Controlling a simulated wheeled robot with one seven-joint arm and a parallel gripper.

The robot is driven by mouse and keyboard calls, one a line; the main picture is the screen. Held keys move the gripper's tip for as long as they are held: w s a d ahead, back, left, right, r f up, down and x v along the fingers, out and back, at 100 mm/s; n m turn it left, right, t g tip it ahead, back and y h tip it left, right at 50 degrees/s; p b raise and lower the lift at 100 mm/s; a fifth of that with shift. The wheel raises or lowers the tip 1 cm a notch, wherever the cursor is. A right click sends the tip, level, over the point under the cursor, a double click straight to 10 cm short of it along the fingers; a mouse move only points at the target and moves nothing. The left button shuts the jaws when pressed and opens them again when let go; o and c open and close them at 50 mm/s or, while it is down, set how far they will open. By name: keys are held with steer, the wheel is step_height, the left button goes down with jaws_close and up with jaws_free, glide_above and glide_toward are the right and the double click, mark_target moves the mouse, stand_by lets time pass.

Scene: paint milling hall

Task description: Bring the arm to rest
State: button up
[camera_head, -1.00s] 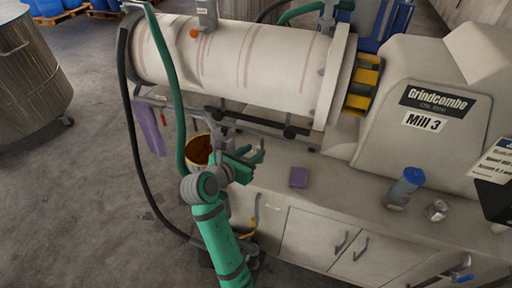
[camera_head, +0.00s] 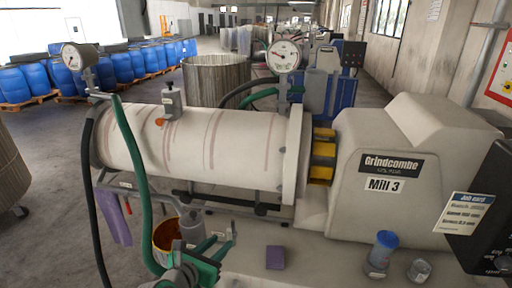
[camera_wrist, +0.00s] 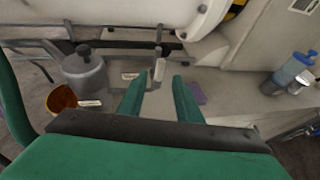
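My green gripper (camera_head: 217,247) is at the bottom of the head view, in front of the mill's bench and below the white horizontal cylinder (camera_head: 215,145). In the wrist view my gripper (camera_wrist: 160,82) has its two fingers apart with nothing held between them. A small upright grey valve handle (camera_wrist: 159,68) stands beyond the fingertips. My arm is partly cut off by the lower edge of the head view.
The mill body (camera_head: 385,180) reads "Mill 3". A green hose (camera_head: 137,175) hangs at left. Blue drums (camera_head: 110,70) stand behind.

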steer(key=s+d+f+m+y, duration=0.2)
steer(key=s+f+m, duration=0.55)
steer(key=f, duration=0.25)
steer(key=s+d+f+m+y, duration=0.25)
steer(key=s+f+m, duration=0.35)
steer(key=s+f, duration=0.3)
steer(key=s+d+r+m+t, duration=0.1)
steer(key=s+d+m, duration=0.2)
steer(key=s+m, duration=0.3)
steer(key=s+d+r+m, duration=0.2)
steer(key=s+d+m, duration=0.2)
steer(key=s, duration=0.5)
steer(key=s+d+r+m+t, duration=0.1)
steer(key=s+d+m, duration=0.3)
steer(key=s+m, duration=0.4)
steer(key=shift+s+r+m+t, duration=0.3)
steer(key=shift+s+r+m, duration=0.05)
steer(key=shift+r, duration=0.4)
steer(key=shift+s, duration=0.1)
